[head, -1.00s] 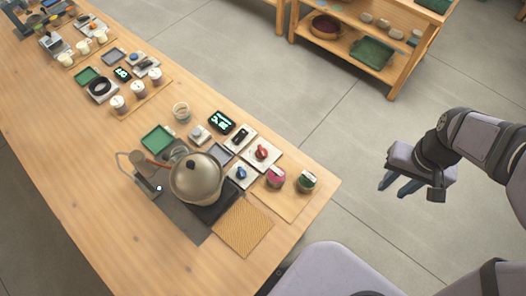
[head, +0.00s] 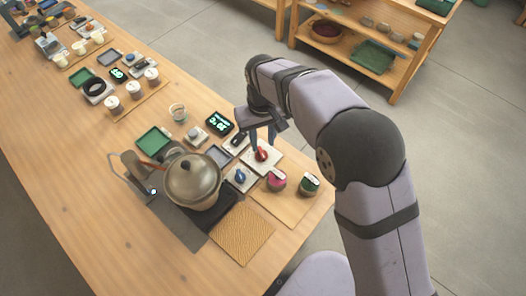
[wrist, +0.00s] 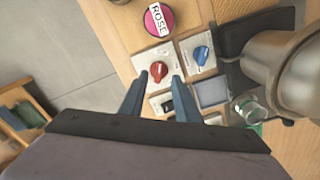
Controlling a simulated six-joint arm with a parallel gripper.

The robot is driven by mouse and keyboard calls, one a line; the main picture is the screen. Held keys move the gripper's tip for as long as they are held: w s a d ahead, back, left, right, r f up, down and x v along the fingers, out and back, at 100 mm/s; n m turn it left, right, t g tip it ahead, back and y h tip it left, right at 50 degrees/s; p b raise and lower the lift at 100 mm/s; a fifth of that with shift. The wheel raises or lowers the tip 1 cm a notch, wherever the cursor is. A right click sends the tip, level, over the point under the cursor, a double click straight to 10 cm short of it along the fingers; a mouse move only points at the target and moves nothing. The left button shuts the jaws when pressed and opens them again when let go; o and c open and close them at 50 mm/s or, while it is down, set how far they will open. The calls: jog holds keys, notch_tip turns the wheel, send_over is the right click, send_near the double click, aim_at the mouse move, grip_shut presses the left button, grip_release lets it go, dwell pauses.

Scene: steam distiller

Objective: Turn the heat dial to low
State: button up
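A red dial (head: 262,154) sits on a white plate near the right end of the table; it also shows in the wrist view (wrist: 158,70). A blue dial (head: 240,176) on a similar plate is beside it, also in the wrist view (wrist: 201,54). I cannot read a label telling which is the heat dial. My gripper (head: 262,144) points down over the red dial. In the wrist view my gripper (wrist: 160,76) is open and empty, with the red dial between its fingertips. I cannot tell whether the fingers touch it.
A metal pot (head: 193,180) stands left of the dials. Round pink (head: 276,180) and green (head: 309,184) containers are close on the right; the pink one reads ROSE. A lit display (head: 219,123) lies behind. A woven mat (head: 242,232) is in front.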

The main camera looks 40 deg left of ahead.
aim_at(263, 155)
jog(key=shift+f+p, duration=1.1)
jog(key=shift+f, duration=2.4)
jog(key=shift+c, duration=0.3)
grip_shut()
